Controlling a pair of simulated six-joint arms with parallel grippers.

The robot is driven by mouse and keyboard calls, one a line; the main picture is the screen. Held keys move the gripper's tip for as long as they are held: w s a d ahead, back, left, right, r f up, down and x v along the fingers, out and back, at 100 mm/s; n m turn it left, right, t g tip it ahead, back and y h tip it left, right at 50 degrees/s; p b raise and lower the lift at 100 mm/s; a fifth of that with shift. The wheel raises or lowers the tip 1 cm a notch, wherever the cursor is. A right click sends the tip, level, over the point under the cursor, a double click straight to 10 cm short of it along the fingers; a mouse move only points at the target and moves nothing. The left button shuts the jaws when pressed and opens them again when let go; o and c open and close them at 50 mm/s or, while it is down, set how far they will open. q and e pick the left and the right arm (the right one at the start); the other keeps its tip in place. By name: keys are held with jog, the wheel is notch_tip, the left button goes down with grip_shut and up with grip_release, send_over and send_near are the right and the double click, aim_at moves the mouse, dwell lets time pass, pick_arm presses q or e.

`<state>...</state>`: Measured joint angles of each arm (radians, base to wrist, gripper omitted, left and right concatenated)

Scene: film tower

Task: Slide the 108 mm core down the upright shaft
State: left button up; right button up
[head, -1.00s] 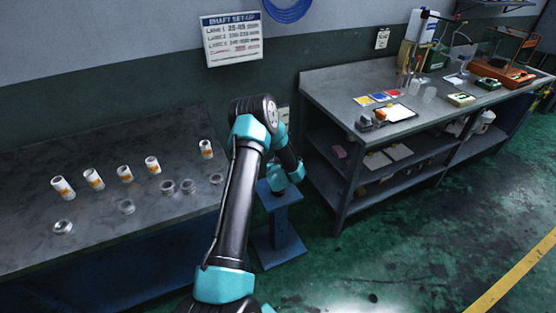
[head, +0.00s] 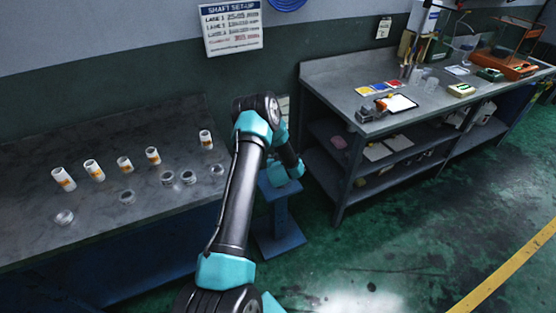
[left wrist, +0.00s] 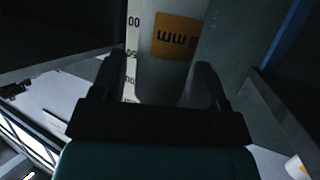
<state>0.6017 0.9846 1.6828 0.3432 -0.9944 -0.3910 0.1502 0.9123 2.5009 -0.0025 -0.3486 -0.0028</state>
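In the left wrist view my left gripper (left wrist: 163,85) has its two dark fingers on either side of a white core (left wrist: 165,65) with an orange label reading "mm" upside down. Whether the fingers press on it is unclear. A scale strip (left wrist: 132,50) with printed numbers runs along the core's left side. In the head view my black and teal arm reaches down by the blue stand (head: 280,232) and hides its gripper. No upright shaft can be made out. Several white cores with orange labels, one far left (head: 64,179) and one set apart (head: 206,139), stand on the grey bench (head: 190,218).
Several clear or metallic rings (head: 167,178) lie on the left bench in front of the cores. A set-up sign (head: 231,27) hangs on the wall. Green floor lies open at right.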

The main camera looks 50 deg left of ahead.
pick_arm(q)
jog(key=shift+o, duration=0.5)
jog(key=v, duration=1.7)
jog(key=shift+d+r, duration=0.15)
jog(key=shift+s, duration=0.1)
jog(key=s+d+f+m+g+h, duration=0.15)
jog(key=d+f+h, duration=0.3)
jog(key=d, duration=0.55)
jog(key=d+f+m+g+h, duration=0.1)
jog(key=d+f+m+h, duration=0.3)
jog(key=d, duration=0.6)
jog(key=s+d+m+g+h, duration=0.2)
jog(key=s+d+g+h, duration=0.3)
jog(key=s+d, duration=0.5)
jog(key=shift+s+d+g, duration=0.35)
jog(key=shift+d+g, duration=0.1)
jog(key=shift+d, duration=0.7)
jog(key=shift+f, duration=0.15)
